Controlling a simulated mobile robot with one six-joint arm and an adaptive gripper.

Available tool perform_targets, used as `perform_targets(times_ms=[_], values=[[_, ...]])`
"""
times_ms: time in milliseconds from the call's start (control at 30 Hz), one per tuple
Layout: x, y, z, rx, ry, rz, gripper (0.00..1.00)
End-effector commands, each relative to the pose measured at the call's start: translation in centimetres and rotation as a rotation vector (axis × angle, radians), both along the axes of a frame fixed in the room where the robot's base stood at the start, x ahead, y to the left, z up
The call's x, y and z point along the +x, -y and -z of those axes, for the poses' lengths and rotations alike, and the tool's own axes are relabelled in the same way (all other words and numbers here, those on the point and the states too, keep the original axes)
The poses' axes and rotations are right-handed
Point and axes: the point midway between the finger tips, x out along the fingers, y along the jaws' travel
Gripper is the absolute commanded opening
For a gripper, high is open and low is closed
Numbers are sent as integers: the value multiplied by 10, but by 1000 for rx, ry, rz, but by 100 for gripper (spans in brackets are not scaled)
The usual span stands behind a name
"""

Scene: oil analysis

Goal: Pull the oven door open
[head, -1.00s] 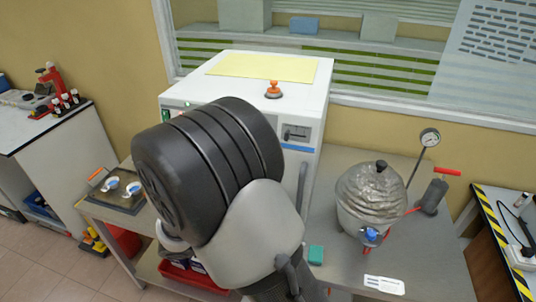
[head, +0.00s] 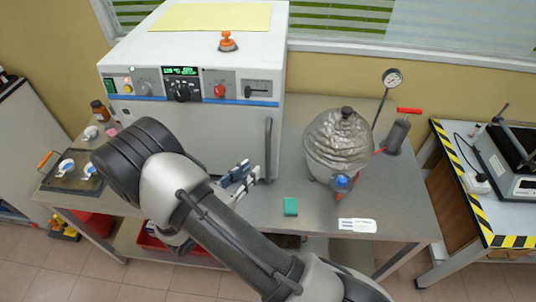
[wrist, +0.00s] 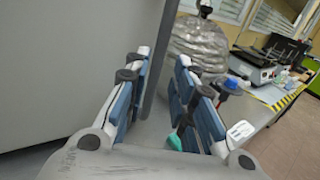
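The oven (head: 195,75) is a white box on a metal bench, with its control panel above a plain door (head: 215,125). The door is closed against the body. A dark vertical bar handle (head: 268,150) runs down the door's right side. My gripper (head: 246,177) is in front of the door, just left of the handle's lower end. In the wrist view my gripper (wrist: 158,90) is open, with a gap between its blue-padded fingers. The door (wrist: 75,60) fills the left there. A grey upright strip shows beyond the gap; I cannot tell whether it is handle or door edge.
A foil-wrapped vessel (head: 338,140) with a gauge (head: 392,78) stands right of the oven. A teal block (head: 291,207) and white label (head: 357,225) lie on the bench (head: 400,210) in front. A tray (head: 70,180) is at left. An orange-knobbed item (head: 228,42) sits on the oven.

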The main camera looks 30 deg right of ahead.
Motion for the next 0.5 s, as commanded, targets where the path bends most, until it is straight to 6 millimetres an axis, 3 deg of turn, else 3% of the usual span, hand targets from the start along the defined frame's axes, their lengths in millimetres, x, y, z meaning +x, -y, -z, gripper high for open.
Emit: perform_targets(times_ms=[200, 500], values=[[17, 46, 1, 1, 0, 6, 24], [33, 84, 0, 1, 1, 3, 24]])
